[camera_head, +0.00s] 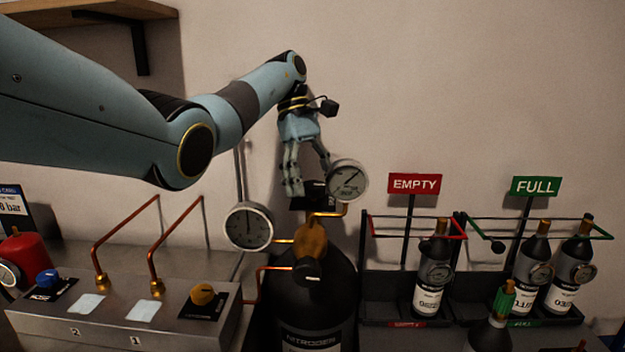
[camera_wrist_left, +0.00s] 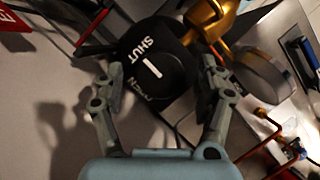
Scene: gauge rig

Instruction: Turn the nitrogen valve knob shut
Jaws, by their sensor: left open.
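The nitrogen valve knob (camera_wrist_left: 165,72) is round and black with a white line, over a black plate marked SHUT and OPEN. It sits atop the brass fitting (camera_head: 312,238) of the black NITROGEN cylinder (camera_head: 318,312). My right gripper is not in view.
Two round gauges (camera_head: 348,180) (camera_head: 249,227) flank the fitting closely. A steel panel (camera_head: 120,310) with copper pipes, a blue knob (camera_head: 47,279) and a yellow knob (camera_head: 202,294) is at left. Bottle racks under EMPTY (camera_head: 414,184) and FULL (camera_head: 537,186) signs stand at right.

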